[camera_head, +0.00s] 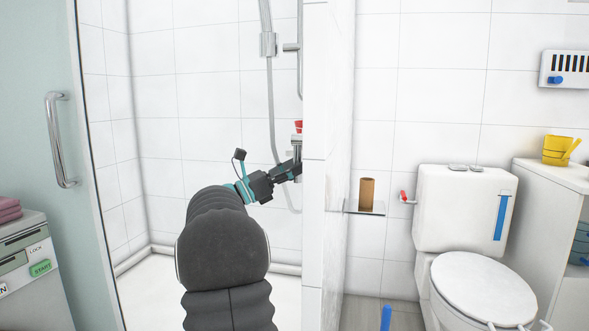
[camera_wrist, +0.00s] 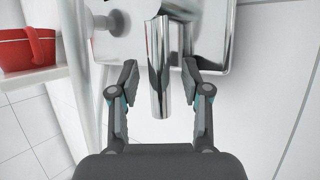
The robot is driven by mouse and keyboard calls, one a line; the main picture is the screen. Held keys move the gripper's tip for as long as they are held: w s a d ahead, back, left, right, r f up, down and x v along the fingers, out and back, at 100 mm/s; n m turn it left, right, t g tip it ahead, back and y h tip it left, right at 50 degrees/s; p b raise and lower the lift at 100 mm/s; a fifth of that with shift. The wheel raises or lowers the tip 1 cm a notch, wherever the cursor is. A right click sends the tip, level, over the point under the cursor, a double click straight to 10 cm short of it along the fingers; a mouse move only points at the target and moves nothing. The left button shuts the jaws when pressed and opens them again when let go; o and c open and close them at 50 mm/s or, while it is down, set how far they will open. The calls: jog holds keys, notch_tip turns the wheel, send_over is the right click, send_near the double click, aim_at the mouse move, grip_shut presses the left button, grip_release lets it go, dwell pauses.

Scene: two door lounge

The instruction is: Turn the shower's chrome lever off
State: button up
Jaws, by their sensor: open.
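The shower's chrome lever (camera_wrist: 157,75) shows in the wrist view as a shiny bar pointing toward my palm. A square chrome plate (camera_wrist: 219,45) is behind it on the wall. My gripper (camera_wrist: 160,82) is open, with one finger on each side of the lever. Small gaps show between the fingers and the lever, and I see no clear contact. In the head view my gripper (camera_head: 292,170) reaches into the shower by the wall edge. The lever cannot be made out there.
A red bucket (camera_wrist: 28,48) sits on a white ledge left of the lever. The shower hose (camera_head: 270,95) hangs above my arm. A tiled wall edge (camera_head: 314,200) stands close right of my gripper. The toilet (camera_head: 470,270) is farther right.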

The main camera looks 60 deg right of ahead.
jog(key=v, duration=1.2)
dwell(0.4)
